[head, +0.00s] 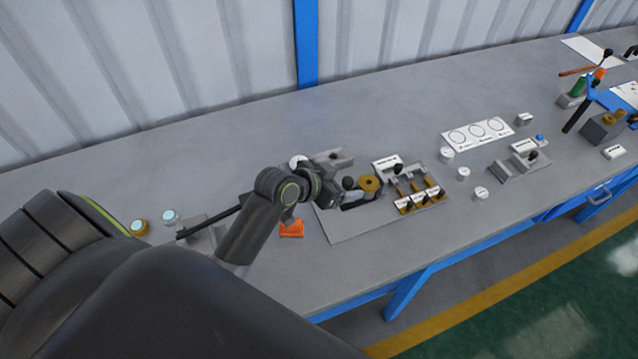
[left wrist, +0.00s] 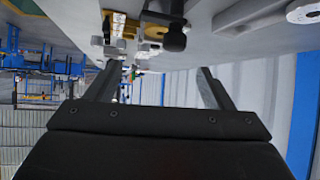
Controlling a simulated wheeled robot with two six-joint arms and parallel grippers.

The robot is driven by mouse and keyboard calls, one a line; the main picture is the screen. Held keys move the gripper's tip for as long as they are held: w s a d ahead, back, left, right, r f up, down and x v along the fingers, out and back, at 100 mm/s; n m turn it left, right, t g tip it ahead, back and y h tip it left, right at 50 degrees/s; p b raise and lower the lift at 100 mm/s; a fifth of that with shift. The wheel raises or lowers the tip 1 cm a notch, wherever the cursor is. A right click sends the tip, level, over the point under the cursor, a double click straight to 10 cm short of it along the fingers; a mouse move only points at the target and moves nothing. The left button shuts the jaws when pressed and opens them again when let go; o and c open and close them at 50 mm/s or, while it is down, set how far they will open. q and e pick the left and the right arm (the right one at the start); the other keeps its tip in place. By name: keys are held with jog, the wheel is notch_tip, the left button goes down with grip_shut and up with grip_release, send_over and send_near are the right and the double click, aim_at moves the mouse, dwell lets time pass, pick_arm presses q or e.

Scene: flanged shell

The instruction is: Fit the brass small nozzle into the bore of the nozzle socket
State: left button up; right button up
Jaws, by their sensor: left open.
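My left gripper (head: 352,196) is over the grey plate in the head view, close beside a round brass piece (head: 370,183). In the left wrist view its two fingers (left wrist: 158,85) are spread, with nothing between them. A rack (head: 420,197) to its right holds several brass parts with white labels, too small to read; I cannot tell which is the small nozzle. Brass parts also show beyond the left finger in the left wrist view (left wrist: 118,24). The nozzle socket is not clearly recognisable; my arm hides part of the plate. My right gripper is not in view.
A grey block (head: 333,158) stands behind my gripper, and an orange piece (head: 291,229) lies in front of my arm. Small labelled cylinders (head: 463,173) and a white sheet with circles (head: 478,133) are to the right. The bench's back middle is clear.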

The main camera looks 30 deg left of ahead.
pick_arm(q)
jog(key=v, duration=0.7)
jog(key=shift+s+r+b, duration=0.25)
jog(key=shift+b, duration=0.15)
jog(key=shift+a, duration=0.1)
jog(key=shift+f, duration=0.1)
